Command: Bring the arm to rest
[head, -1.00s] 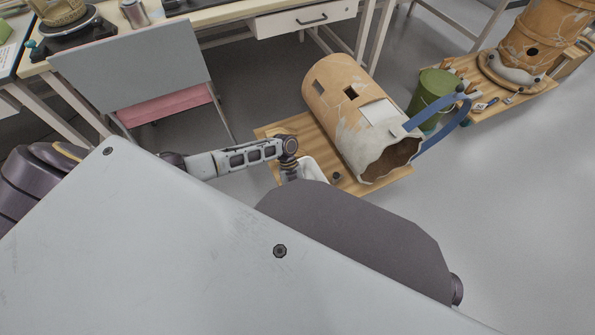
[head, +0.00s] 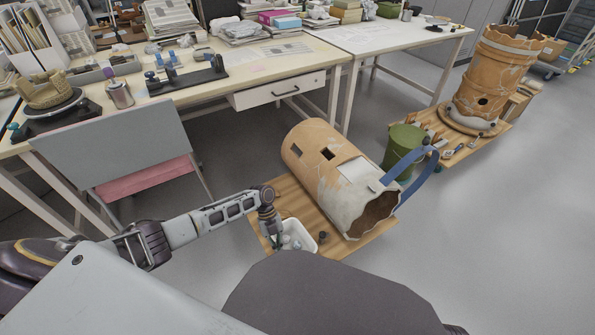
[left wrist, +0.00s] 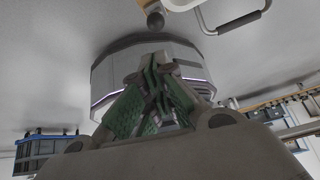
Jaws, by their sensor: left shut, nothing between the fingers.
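My left arm (head: 210,220) reaches in from the left in the head view. Its far part bends down beside a white tray (head: 309,238); I cannot make out the fingers there. In the left wrist view my left gripper (left wrist: 158,65) has green-padded fingers closed together with nothing between them. My right gripper is in neither view.
A large patched clay vessel (head: 318,160) lies on a wooden board (head: 290,195). A green bucket (head: 401,148) stands beside it. Another vessel (head: 490,75) stands upright at the right. A cluttered bench (head: 245,75) and grey panel (head: 110,145) are behind. Floor (head: 470,230) is clear at right.

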